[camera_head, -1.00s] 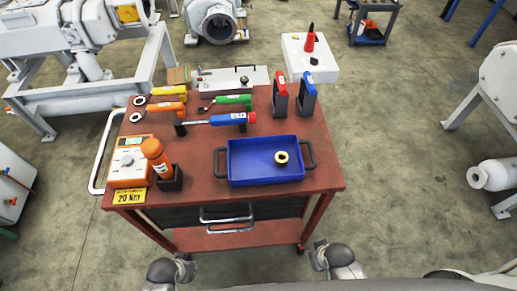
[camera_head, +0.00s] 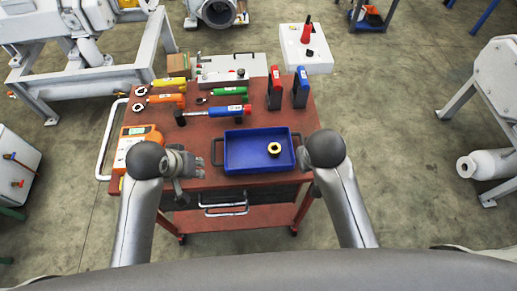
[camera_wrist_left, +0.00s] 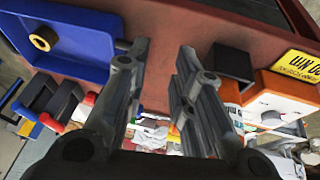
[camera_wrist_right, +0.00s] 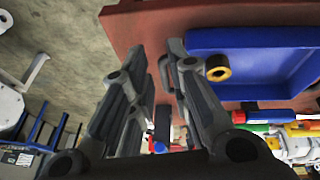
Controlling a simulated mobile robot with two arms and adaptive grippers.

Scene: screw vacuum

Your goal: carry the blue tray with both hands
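The blue tray (camera_head: 258,163) lies flat on the red cart top near its front edge, with a dark handle at each short side. A brass ring (camera_head: 274,149) sits inside it. My left gripper (camera_head: 198,167) is left of the tray, close to the left handle (camera_head: 217,152). In the left wrist view its fingers (camera_wrist_left: 163,52) are apart and empty. My right gripper is at the tray's right side, mostly hidden by its own wrist in the head view. In the right wrist view its fingers (camera_wrist_right: 170,52) are apart, with a narrower gap, beside the tray.
The red cart top (camera_head: 205,130) also bears an orange box (camera_head: 135,137), a blue torque tool (camera_head: 228,111), coloured screwdrivers and two upright holders, red (camera_head: 274,90) and blue (camera_head: 301,90). A white side handle (camera_head: 110,140) sticks out left. A white box (camera_head: 307,52) stands behind.

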